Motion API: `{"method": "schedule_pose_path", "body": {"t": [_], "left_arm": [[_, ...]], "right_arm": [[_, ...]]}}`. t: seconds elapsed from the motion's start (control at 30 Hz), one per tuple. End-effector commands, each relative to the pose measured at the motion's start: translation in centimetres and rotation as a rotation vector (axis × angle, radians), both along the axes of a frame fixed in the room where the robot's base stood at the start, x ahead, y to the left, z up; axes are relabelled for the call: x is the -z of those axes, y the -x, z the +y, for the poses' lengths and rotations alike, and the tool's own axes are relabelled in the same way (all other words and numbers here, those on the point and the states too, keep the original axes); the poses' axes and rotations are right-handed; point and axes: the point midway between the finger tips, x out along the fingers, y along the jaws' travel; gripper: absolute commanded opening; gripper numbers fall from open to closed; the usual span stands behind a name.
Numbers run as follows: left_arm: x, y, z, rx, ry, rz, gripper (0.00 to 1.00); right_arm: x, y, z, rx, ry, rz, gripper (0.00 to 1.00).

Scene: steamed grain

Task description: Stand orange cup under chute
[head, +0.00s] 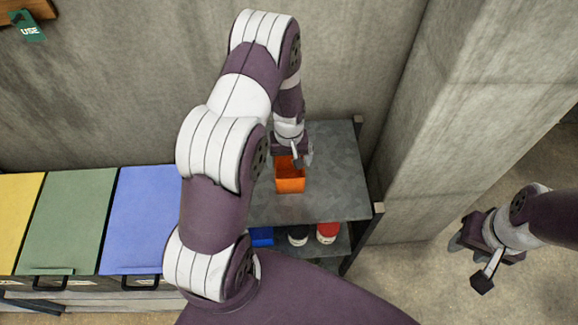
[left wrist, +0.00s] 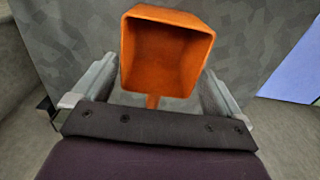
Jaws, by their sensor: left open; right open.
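The orange cup (head: 290,181) is square-mouthed and stands on the grey metal table top (head: 338,170). My left gripper (head: 295,157) is at the cup's far side, partly hiding it. In the left wrist view, the cup (left wrist: 165,55) shows its open, empty inside, with a short orange handle pointing toward the gripper's palm. The open fingers of the left gripper (left wrist: 155,95) lie on either side of the handle, with gaps visible. My right gripper (head: 468,262) is open and empty, over the floor at the right. I cannot make out a chute.
Yellow (head: 18,220), green (head: 66,220) and blue (head: 143,220) lidded bins stand to the left. A lower shelf holds a blue item (head: 262,236), a dark jar (head: 298,236) and a red jar (head: 327,233). A concrete pillar (head: 465,120) rises right of the table.

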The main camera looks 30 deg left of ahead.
Motion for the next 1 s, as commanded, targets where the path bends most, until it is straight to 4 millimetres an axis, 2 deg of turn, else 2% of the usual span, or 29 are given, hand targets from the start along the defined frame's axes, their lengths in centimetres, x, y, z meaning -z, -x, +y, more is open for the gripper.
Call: {"method": "schedule_pose_path", "body": {"t": [0.13, 0.33, 0.4, 0.47, 0.53, 0.57, 0.83, 1.0], "left_arm": [[1.5, 0.0, 0.0, 0.000, 0.000, 0.000, 1.00], [1.7, 0.0, 0.0, 0.000, 0.000, -0.002, 1.00], [1.7, 0.0, 0.0, 0.000, 0.000, -0.002, 0.77], [1.7, 0.0, 0.0, 0.000, 0.000, -0.002, 0.60], [1.6, 0.0, 0.0, 0.000, 0.000, -0.002, 0.60], [1.6, 0.0, 0.0, 0.000, 0.000, -0.002, 0.55], [1.2, -0.1, 0.0, 0.000, -0.001, -0.003, 0.55], [-1.0, -0.2, 0.0, 0.000, -0.001, -0.008, 0.55]], "right_arm": [[-0.5, 0.0, 0.0, 0.000, 0.000, 0.001, 0.43], [-0.4, 0.0, 0.0, 0.000, 0.000, 0.001, 0.43], [-0.4, 0.0, 0.0, 0.000, 0.000, 0.001, 0.43], [-0.4, 0.0, 0.0, 0.000, 0.000, 0.001, 0.43], [-0.4, 0.0, 0.0, 0.000, 0.000, 0.001, 0.43], [-0.4, 0.0, 0.0, 0.000, 0.000, 0.001, 0.43], [-0.1, 0.0, 0.0, 0.000, 0.000, 0.001, 0.43], [1.0, 0.0, 0.0, 0.000, 0.000, 0.001, 0.43]]}}
